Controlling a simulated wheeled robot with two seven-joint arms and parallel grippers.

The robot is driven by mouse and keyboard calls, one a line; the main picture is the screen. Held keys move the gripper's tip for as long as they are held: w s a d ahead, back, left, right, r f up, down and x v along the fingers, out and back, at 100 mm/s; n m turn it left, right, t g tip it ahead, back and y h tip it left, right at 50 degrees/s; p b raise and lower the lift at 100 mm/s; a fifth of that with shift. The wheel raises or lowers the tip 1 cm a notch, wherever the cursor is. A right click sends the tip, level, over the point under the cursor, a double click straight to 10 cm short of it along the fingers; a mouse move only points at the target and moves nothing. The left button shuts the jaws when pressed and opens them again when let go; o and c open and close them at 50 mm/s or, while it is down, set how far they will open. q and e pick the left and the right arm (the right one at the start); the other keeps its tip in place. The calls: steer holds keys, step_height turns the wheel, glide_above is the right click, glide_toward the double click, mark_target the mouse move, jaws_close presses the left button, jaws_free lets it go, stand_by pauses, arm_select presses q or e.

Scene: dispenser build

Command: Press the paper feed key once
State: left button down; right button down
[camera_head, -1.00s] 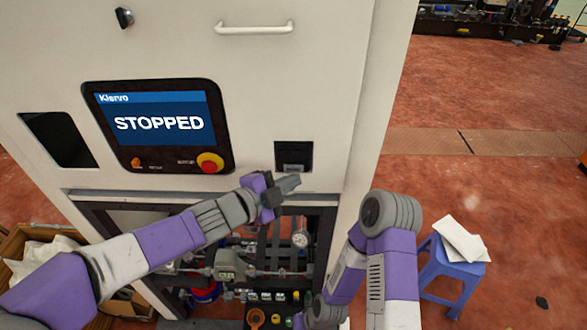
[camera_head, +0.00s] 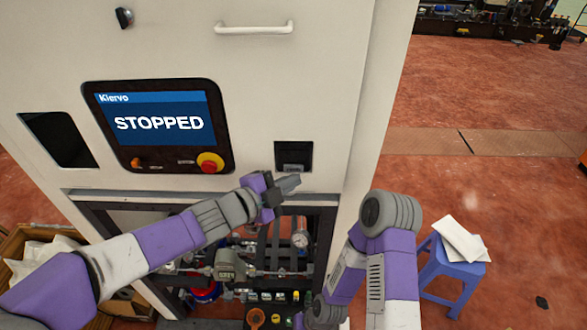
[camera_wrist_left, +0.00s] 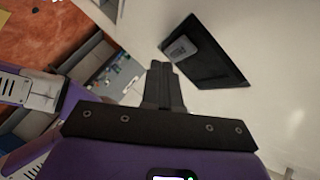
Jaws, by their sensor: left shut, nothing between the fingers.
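A small black recessed panel (camera_head: 293,157) is set in the white cabinet front, right of the screen. A grey key-like piece (camera_head: 293,168) with faint marks sits in its lower part. The left wrist view shows the same panel (camera_wrist_left: 212,62) and grey piece (camera_wrist_left: 182,49), whose lettering is too small to read. My left gripper (camera_head: 289,184) is shut and empty, just below the panel. In the left wrist view its fingertips (camera_wrist_left: 160,68) are left of and below the grey piece, apart from it in the picture. My right gripper does not show clearly; only its arm does.
The screen (camera_head: 160,123) reads STOPPED, with a red-and-yellow stop button (camera_head: 210,162) at its lower right. A white handle (camera_head: 254,28) juts out above. An open bay with pipes and gauges lies below. A blue stool (camera_head: 448,268) with papers stands at right.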

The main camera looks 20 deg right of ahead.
arm_select(q)
steer(key=shift+w, duration=0.1)
stand_by(0.4)
steer(key=shift+w+d, duration=0.15)
steer(key=shift+w, duration=0.2)
steer(key=shift+w+p, duration=0.4)
stand_by(0.6)
steer(key=shift+s, duration=0.1)
steer(key=shift+s+b, duration=0.35)
steer(key=shift+s, duration=0.4)
steer(key=s, duration=0.1)
steer(key=s+a+b, duration=0.1)
steer(key=s, duration=0.2)
steer(key=shift+s+a, duration=0.35)
steer(key=shift+s, duration=0.05)
